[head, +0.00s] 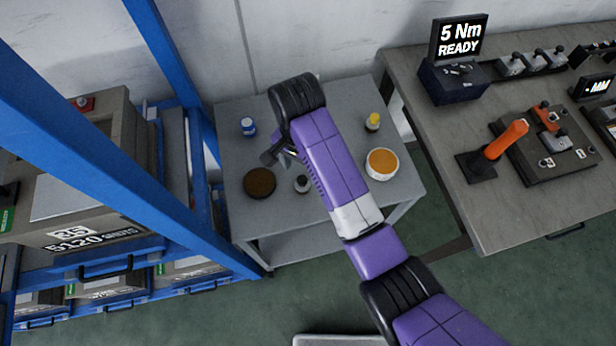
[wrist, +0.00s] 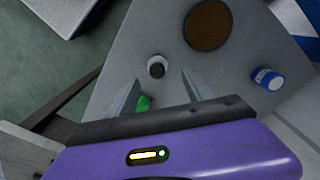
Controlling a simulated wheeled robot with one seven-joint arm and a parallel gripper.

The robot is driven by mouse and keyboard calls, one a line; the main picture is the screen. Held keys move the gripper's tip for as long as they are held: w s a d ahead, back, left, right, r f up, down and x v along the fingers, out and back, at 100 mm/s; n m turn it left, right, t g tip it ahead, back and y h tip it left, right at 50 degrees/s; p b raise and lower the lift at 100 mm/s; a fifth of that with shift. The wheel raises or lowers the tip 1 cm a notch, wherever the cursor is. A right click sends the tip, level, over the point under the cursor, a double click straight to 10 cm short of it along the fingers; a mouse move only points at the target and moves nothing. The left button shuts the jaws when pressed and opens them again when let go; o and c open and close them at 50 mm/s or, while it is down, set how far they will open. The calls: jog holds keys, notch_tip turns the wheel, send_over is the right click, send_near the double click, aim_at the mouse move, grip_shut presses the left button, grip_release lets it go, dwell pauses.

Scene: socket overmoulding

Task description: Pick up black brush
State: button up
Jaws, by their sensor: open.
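I cannot clearly make out a black brush in either view. A small round black-and-white item (head: 302,184) stands on the grey cart (head: 235,215); I cannot tell whether it is the brush. In the wrist view the same item (wrist: 157,67) shows just beyond the gap between my fingertips, apart from them. A small green thing (wrist: 143,103) shows beside the left finger, partly hidden. My gripper (head: 275,156) is above the cart, open and empty, and it also shows in the wrist view (wrist: 160,82).
A brown round dish (head: 260,183), a blue-and-white bottle (head: 248,127), a yellow-topped bottle (head: 373,122) and a white bowl with orange contents (head: 382,163) share the cart. A blue rack post (head: 150,205) rises at left; a workbench (head: 440,130) stands at right.

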aim_at(302, 180)
jog(key=shift+s+d+f+p, duration=0.1)
jog(key=shift+f+p, duration=0.2)
jog(key=shift+f, duration=1.7)
jog(key=shift+s+d+f+p, duration=0.1)
jog(key=shift+f+p, duration=0.15)
jog(key=shift+f, duration=1.7)
grip_shut()
jog(key=shift+r, duration=0.15)
